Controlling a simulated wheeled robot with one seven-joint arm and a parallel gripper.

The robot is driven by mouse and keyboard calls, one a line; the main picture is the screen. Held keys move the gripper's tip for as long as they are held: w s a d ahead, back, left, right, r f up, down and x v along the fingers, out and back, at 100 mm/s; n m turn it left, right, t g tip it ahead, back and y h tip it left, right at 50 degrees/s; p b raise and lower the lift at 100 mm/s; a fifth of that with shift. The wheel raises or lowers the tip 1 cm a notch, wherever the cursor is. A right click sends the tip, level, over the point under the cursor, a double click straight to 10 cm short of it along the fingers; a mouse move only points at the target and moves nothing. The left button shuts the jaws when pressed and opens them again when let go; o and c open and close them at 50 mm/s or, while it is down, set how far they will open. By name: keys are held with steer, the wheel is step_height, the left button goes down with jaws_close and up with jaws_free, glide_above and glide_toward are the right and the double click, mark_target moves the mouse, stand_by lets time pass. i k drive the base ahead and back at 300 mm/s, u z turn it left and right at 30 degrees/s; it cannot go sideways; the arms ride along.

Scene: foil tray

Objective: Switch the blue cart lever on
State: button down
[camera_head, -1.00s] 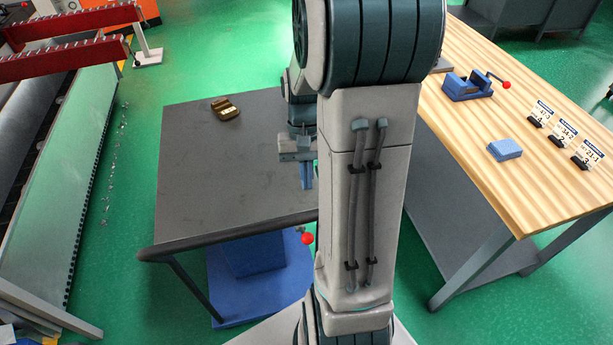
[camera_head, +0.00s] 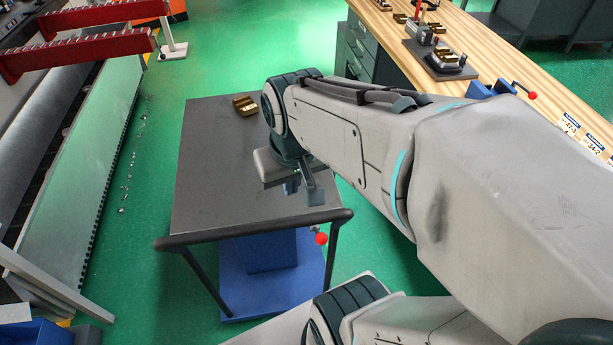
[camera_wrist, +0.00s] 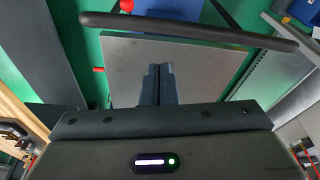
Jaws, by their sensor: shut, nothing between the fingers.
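The cart has a dark grey top (camera_head: 225,165), a blue base (camera_head: 258,270) and a black push bar (camera_head: 255,228) along its near edge. Its lever shows as a red ball knob (camera_head: 321,238) just below the right end of the bar; the lever's stem is mostly hidden, and I cannot tell its setting. My gripper (camera_head: 291,187) is above the near right part of the cart top, short of the bar and apart from the knob. In the wrist view my gripper (camera_wrist: 157,84) has its fingers together and empty, with the push bar (camera_wrist: 190,30) beyond them.
A brown-gold metal block (camera_head: 245,105) lies on the far side of the cart top. Red-armed machinery (camera_head: 80,50) stands at left.

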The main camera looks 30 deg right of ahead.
mark_target(321, 239)
steer(key=u, duration=0.95)
steer(key=k, duration=0.7)
steer(key=z, duration=1.4)
